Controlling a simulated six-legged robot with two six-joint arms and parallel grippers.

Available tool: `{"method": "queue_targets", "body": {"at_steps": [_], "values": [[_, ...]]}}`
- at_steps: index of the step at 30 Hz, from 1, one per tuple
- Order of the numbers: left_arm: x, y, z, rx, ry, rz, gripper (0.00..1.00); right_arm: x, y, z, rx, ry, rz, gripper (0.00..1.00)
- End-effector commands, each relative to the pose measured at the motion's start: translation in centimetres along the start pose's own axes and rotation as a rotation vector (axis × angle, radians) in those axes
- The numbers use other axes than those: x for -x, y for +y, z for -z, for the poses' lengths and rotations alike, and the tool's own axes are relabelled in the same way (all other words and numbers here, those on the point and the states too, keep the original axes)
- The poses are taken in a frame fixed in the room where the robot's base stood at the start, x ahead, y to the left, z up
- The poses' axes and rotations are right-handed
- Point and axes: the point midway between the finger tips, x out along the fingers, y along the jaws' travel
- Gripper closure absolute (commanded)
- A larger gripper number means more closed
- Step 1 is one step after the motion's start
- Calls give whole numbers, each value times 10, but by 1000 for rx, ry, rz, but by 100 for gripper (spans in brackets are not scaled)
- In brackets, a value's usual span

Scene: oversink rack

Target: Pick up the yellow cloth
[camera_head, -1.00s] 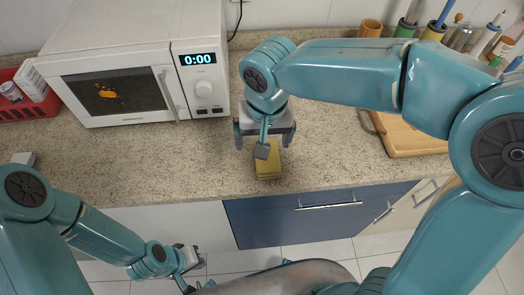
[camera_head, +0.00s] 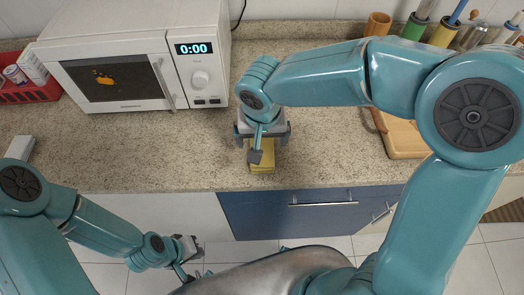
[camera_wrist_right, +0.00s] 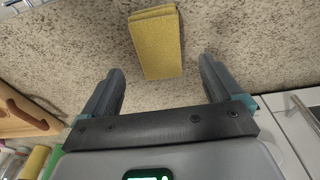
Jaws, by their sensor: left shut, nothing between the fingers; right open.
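The yellow cloth (camera_head: 262,160) lies folded on the stone counter near its front edge, partly hidden by my right gripper in the head view. It shows whole, or nearly so, in the right wrist view (camera_wrist_right: 156,45), ahead of the fingertips and roughly centred between them. My right gripper (camera_head: 262,140) is open and empty above the cloth, and its two fingers (camera_wrist_right: 160,80) stand wide apart in the wrist view. My left gripper (camera_head: 190,262) is shut and empty, low in front of the counter, away from the cloth.
A white microwave (camera_head: 130,60) stands behind and left of the cloth. A wooden board (camera_head: 405,140) lies to the right, with utensil pots (camera_head: 415,28) behind it. A red basket (camera_head: 30,92) sits at the far left. The counter around the cloth is clear.

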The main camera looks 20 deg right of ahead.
Motion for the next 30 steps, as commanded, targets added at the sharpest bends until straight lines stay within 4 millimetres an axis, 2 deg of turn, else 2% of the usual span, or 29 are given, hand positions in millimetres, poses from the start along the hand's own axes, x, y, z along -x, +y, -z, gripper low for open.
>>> {"method": "queue_targets", "body": {"at_steps": [5, 12, 20, 22, 26, 30], "values": [[3, 1, 0, -1, -1, 0, 100, -16, 1, -2, 3, -4, -2, 6], [6, 2, 0, 0, 0, 0, 100, -52, 1, -4, 2, -2, 0, 6], [6, 2, 0, -1, 0, 0, 100, -56, 1, -4, 2, 0, 1, 6], [6, 2, 0, 0, 0, 0, 100, -56, 1, -4, 2, 0, 1, 23], [6, 2, 0, 0, 0, 0, 100, -56, 1, -4, 2, 0, 1, 65], [6, 2, 0, -1, 0, 0, 100, -56, 1, -4, 2, 0, 1, 66]]}}
